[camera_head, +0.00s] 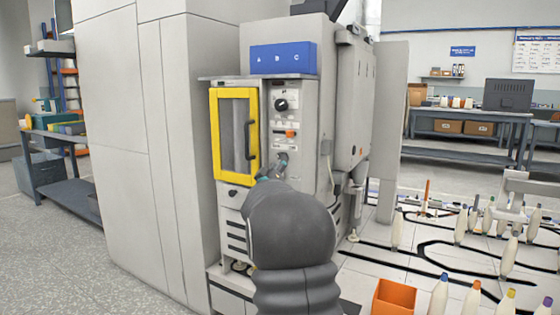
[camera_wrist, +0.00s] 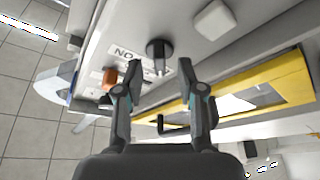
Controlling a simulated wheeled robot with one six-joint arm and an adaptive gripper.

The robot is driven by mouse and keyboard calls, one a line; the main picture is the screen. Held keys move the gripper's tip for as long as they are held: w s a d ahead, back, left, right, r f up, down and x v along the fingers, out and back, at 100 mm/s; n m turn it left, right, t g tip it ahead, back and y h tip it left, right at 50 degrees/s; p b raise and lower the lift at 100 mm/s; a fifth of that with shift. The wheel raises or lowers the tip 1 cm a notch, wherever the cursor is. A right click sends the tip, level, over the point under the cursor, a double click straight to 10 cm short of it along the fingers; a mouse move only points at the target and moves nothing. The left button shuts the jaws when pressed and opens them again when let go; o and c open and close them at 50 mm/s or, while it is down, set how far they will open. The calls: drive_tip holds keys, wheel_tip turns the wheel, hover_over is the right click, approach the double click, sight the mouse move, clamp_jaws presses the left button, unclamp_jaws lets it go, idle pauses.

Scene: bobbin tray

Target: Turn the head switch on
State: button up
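A black rotary knob (camera_head: 281,104) sits on the grey control panel right of the yellow-framed door. An orange switch piece (camera_head: 291,133) is below it. No readable label tells which is the head switch. In the wrist view the black knob (camera_wrist: 160,50) shows just beyond and between my fingertips, with a pale bar across it. The orange piece (camera_wrist: 110,77) is left of it, partly behind a finger. My gripper (camera_wrist: 157,64) is open and empty; contact with the knob cannot be told. In the head view my arm hides most of the gripper.
The yellow-framed door (camera_head: 213,135) with its black handle is left of the panel; it runs close by my right finger in the wrist view (camera_wrist: 270,85). A blue box (camera_head: 283,58) sits on top. An orange bin (camera_head: 393,298) and several bobbins stand at the right.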

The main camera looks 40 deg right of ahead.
drive_tip(key=shift+x, duration=1.25)
clamp_jaws()
drive_tip(key=shift+f+m, duration=0.1)
drive_tip(key=shift+m, duration=0.2)
drive_tip(key=shift+w+a+m+g+h+b, duration=0.15)
drive_tip(key=shift+m+g+h+b, duration=0.5)
drive_tip(key=shift+m+g, duration=2)
drive_tip(key=shift+w+m+g+h+b, duration=0.1)
drive_tip(key=shift+m+g+h+b, duration=0.55)
drive_tip(key=shift+m, duration=4.05)
drive_tip(key=shift+w+a+m+g+h+b, duration=0.15)
drive_tip(key=shift+m+g+h+b, duration=0.5)
drive_tip(key=shift+m+g, duration=2)
drive_tip(key=shift+d+m+t, duration=0.15)
drive_tip(key=shift+m+t, duration=0.7)
drive_tip(key=shift+m, duration=0.35)
